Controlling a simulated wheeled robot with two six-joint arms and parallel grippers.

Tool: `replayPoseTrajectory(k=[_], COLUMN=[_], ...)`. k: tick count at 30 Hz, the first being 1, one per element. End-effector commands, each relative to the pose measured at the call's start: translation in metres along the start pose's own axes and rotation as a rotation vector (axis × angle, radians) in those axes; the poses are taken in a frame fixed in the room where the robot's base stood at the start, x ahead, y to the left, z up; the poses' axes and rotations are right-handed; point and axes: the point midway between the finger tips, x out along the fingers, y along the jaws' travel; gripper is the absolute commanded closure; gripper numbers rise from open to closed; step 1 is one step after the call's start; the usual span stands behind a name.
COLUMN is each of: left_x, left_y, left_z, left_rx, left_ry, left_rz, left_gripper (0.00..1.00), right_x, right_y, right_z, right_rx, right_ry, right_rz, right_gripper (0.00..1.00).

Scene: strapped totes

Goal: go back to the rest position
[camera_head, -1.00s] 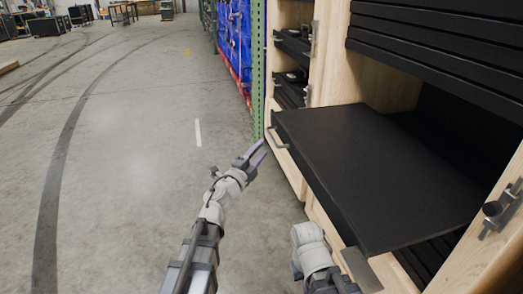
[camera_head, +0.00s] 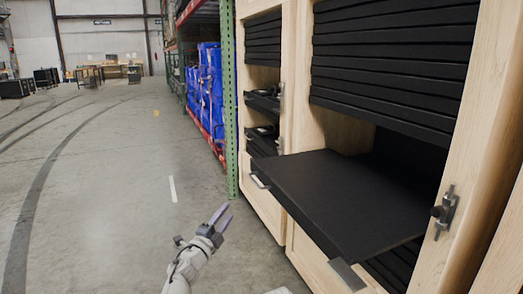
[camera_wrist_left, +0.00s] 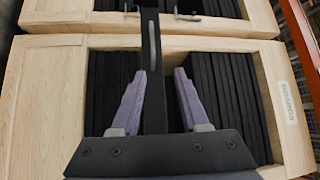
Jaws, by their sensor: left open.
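My left gripper (camera_head: 221,216) is open and empty in the head view, in the lower middle, over the floor and to the left of the pulled-out black shelf. Its purple fingers also show spread apart in the left wrist view (camera_wrist_left: 163,92), with the wooden cabinet (camera_wrist_left: 58,60) and its black panels (camera_wrist_left: 236,75) beyond them. My right gripper is not in the head view.
The wooden cabinet (camera_head: 266,205) stands at the right, with a black shelf (camera_head: 335,195) jutting out of it. A green rack post (camera_head: 230,110) and blue wrapped goods (camera_head: 205,85) are behind. The concrete floor (camera_head: 100,200) at the left is clear.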

Motion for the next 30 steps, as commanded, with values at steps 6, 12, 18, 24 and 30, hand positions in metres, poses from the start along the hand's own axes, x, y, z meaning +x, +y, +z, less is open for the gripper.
replayPoseTrajectory(k=[6,12,18,24,30], left_x=[0.002,0.004,0.002,-0.008,-0.041], left_y=[-0.016,-0.029,-0.050,-0.070,-0.077], left_z=[0.004,0.010,0.019,0.026,0.016], left_rx=[-0.047,-0.105,-0.208,-0.370,-0.613], left_ry=[-0.065,-0.142,-0.274,-0.474,-0.769], left_rz=[-0.004,-0.003,0.009,0.058,0.208], left_gripper=[0.55,0.55,0.55,0.55,0.55], right_x=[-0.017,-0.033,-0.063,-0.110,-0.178], right_y=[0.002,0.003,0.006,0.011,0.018], right_z=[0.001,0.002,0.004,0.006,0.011], right_rx=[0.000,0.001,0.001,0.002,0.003], right_ry=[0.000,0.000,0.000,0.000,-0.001], right_rz=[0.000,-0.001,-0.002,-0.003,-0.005], right_gripper=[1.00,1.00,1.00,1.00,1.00])
